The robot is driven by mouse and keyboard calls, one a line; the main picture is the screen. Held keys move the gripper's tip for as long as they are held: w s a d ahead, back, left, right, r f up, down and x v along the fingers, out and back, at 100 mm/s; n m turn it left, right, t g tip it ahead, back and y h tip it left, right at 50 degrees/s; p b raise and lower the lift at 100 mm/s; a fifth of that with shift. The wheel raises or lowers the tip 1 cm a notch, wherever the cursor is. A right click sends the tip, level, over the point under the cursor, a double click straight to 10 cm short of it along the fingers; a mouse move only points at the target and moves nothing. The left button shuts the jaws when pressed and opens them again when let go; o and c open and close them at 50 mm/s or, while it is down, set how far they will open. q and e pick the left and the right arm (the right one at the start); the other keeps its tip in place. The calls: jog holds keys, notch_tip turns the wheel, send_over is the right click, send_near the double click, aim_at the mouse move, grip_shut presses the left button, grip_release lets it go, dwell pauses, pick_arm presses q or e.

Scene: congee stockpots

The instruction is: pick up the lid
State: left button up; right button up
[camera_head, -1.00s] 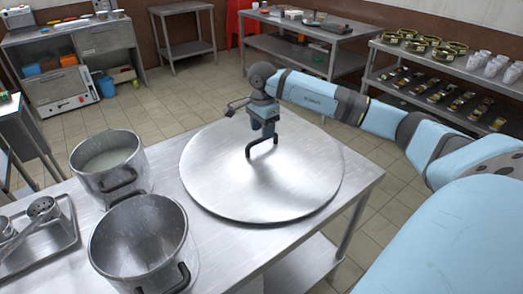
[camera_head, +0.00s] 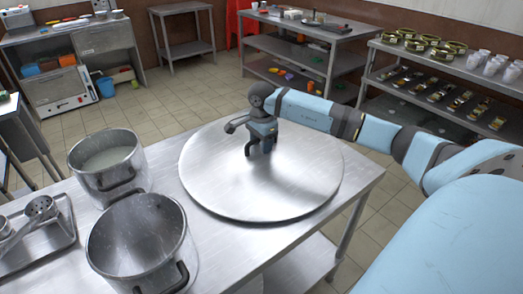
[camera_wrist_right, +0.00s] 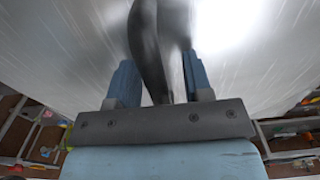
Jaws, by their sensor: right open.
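The lid (camera_head: 225,190) is a large round steel disc lying flat on the steel table, with a dark handle at its middle. My right gripper (camera_head: 259,150) is down at the handle and hides most of it in the head view. In the right wrist view, the dark handle (camera_wrist_right: 146,45) stands between the two blue fingers of the right gripper (camera_wrist_right: 158,85). The fingers are apart, with a gap beside the handle. The lid's brushed surface (camera_wrist_right: 60,50) fills the background there. My left gripper is in neither view.
An empty stockpot (camera_head: 138,240) and a stockpot with pale content (camera_head: 107,165) stand left of the lid. A steel tray (camera_head: 62,238) with ladles lies at the far left. Table surface (camera_head: 345,190) is bare right of the lid.

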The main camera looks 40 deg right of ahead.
grip_shut()
jog(key=shift+r, duration=0.1)
